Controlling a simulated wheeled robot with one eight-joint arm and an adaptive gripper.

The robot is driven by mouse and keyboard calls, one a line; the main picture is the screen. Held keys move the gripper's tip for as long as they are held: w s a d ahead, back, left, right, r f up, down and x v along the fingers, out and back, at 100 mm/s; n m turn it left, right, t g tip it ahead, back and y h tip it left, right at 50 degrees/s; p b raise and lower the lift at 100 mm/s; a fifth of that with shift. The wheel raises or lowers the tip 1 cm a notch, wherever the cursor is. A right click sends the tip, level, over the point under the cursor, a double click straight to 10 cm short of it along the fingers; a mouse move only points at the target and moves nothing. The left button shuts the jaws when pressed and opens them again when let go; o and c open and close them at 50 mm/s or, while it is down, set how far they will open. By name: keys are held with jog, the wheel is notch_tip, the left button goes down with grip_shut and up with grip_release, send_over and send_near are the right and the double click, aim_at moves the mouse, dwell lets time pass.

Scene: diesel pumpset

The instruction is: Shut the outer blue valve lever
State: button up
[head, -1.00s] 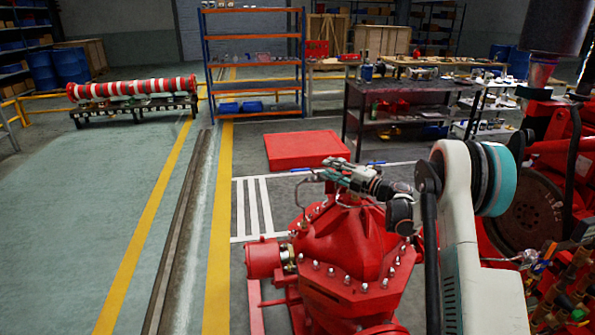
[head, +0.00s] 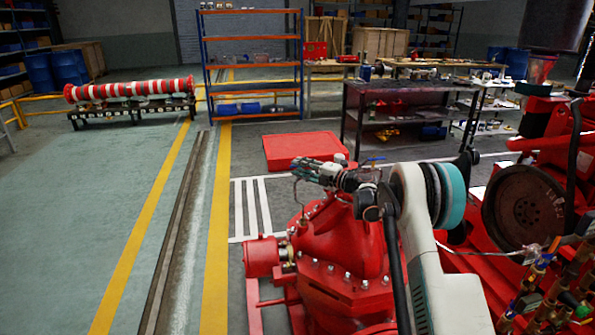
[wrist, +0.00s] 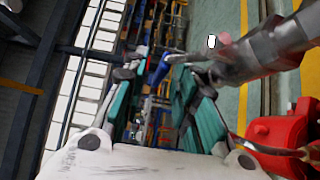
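My gripper (head: 300,170) is above the red pump casing (head: 345,235) and points left in the head view. In the wrist view its two teal-padded fingers (wrist: 155,100) stand apart with nothing held between them. I cannot tell which lever is the outer one.
Red engine parts with a flywheel (head: 523,210) stand at the right. Brass valves with a blue handle (head: 545,260) are at the lower right. A thin pipe (head: 301,203) rises from the pump below my gripper. The green floor (head: 80,220) at the left is clear.

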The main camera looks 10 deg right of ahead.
jog(key=shift+x, duration=0.95)
grip_shut()
